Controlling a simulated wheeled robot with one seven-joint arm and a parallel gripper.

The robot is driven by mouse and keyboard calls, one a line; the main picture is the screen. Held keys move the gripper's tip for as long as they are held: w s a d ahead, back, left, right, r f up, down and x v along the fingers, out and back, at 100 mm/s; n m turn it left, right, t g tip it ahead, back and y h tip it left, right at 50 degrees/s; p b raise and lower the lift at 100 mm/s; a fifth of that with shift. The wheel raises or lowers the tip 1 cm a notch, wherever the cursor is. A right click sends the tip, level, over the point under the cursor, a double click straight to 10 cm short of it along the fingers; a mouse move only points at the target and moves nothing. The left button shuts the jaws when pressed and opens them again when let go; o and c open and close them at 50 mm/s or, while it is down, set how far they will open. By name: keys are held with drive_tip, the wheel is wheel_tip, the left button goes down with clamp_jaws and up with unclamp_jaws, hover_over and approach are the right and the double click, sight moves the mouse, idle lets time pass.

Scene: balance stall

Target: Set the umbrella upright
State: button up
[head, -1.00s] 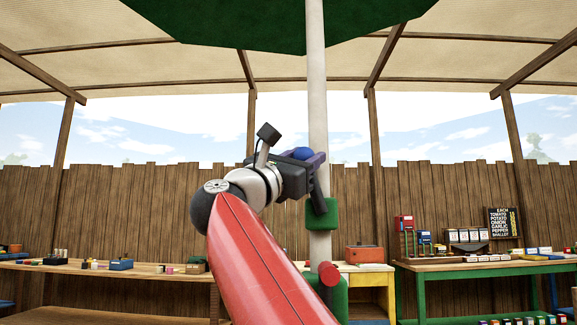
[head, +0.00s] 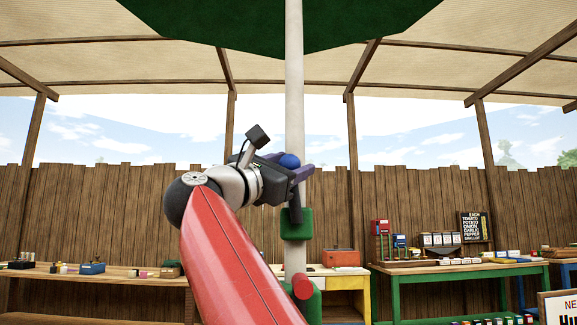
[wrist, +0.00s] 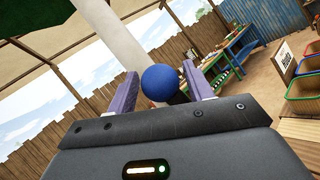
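The umbrella has a white pole (head: 294,110) under a green canopy (head: 280,22). In the head view the pole looks close to vertical; its foot is hidden. A green collar (head: 296,223) sits on the pole, with a red knob (head: 302,288) on a green part lower down. My gripper (head: 288,166) is beside the pole, above the collar. Its purple fingers are closed on a blue ball knob (wrist: 160,83), one finger on each side. A dark piece shows just under the ball. In the wrist view the pole (wrist: 110,35) rises behind the knob.
A wooden bench (head: 100,277) runs along the left and a yellow table (head: 346,272) with a red box stands behind the pole. A green table (head: 455,267) with goods is at the right. Coloured bins (wrist: 300,85) show at the wrist view's right. A plank fence closes the back.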

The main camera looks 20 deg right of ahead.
drive_tip(key=shift+o, duration=0.5)
drive_tip(key=shift+a, duration=0.1)
drive_tip(key=shift+s+a+f, duration=0.2)
drive_tip(key=shift+a+f, duration=0.05)
drive_tip(key=b+v, duration=0.2)
drive_tip(key=v, duration=0.5)
drive_tip(key=shift+b, duration=0.35)
